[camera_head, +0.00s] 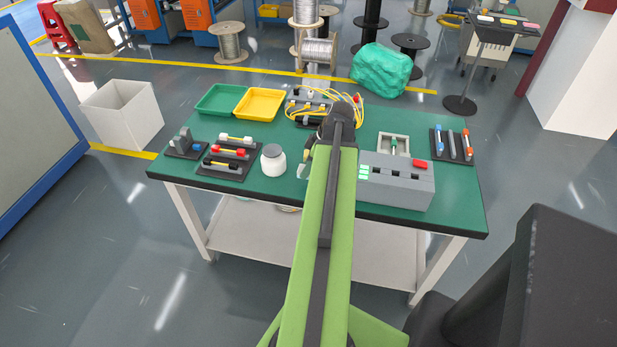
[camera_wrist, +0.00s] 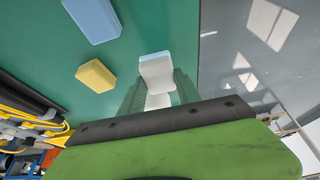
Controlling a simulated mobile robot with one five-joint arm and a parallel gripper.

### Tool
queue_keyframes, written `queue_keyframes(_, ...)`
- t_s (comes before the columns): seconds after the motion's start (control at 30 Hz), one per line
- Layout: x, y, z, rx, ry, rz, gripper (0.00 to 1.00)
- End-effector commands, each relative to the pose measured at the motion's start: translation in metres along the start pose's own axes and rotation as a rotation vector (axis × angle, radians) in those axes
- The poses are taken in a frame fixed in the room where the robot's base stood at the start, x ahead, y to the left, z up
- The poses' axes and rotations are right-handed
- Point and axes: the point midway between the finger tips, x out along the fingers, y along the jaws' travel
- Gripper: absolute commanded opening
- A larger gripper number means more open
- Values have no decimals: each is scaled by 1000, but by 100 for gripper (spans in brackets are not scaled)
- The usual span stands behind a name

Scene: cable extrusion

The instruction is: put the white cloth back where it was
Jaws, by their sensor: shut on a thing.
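In the wrist view my gripper (camera_wrist: 158,88) is shut on a small white piece with a pale blue far edge (camera_wrist: 157,70), which looks like the white cloth. It sits between the two greenish fingers, over the green table top (camera_wrist: 150,25) near its edge. A blue block (camera_wrist: 92,18) and a yellow block (camera_wrist: 96,75) lie on the green surface to the left, apart from the gripper. In the head view my own arm hides the gripper's fingers. A small pale shape (camera_head: 303,168) shows beside the arm there; I cannot tell what it is.
On the table stand a white jar with grey lid (camera_head: 273,160), a grey box with a red button (camera_head: 397,182), green (camera_head: 217,99) and yellow (camera_head: 259,105) trays, a yellow cable bundle (camera_head: 312,100) and dark racks (camera_head: 228,158). Bare green top shows between them.

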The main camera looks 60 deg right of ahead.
Motion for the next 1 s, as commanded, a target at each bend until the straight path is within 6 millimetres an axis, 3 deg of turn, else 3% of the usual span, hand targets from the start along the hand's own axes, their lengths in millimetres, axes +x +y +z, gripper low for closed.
queue_keyframes(0.2, 37, 0, 16, 0, 0, 0, 7)
queue_keyframes(0.6, 39, 0, 17, 1, 0, 0, 7)
queue_keyframes(0.63, 37, 0, 17, 1, 0, 0, 43)
queue_keyframes(0.7, 37, 0, 17, 1, 0, 0, 52)
queue_keyframes(0.77, 37, 0, 17, 1, 0, 0, 60)
queue_keyframes(1.0, 37, 0, 17, 1, 0, 0, 61)
